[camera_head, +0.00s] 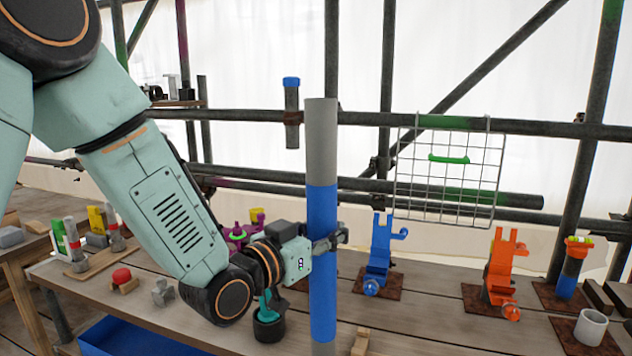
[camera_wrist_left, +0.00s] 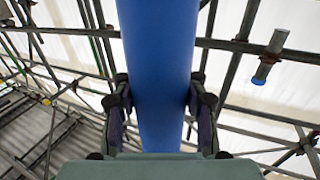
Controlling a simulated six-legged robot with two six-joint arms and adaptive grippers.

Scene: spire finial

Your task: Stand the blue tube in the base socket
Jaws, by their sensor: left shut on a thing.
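The blue tube (camera_head: 323,240) stands upright in the head view, with a long blue middle and bare grey ends. Its lower end runs to the bottom edge of the picture, so what is under it is hidden. My left gripper (camera_head: 328,243) is shut around the blue part from the left. In the left wrist view, the tube (camera_wrist_left: 160,70) passes between the two fingers (camera_wrist_left: 160,100), which touch its sides. A short pale open cup (camera_head: 591,326) on a rusty plate at the lower right looks like a socket; I cannot tell if it is the base socket. My right gripper is out of view.
A blue clamp stand (camera_head: 381,255) and an orange one (camera_head: 502,268) stand on the plank table right of the tube. A wire grid (camera_head: 447,175) hangs behind. A blue tray (camera_head: 130,338) lies lower left.

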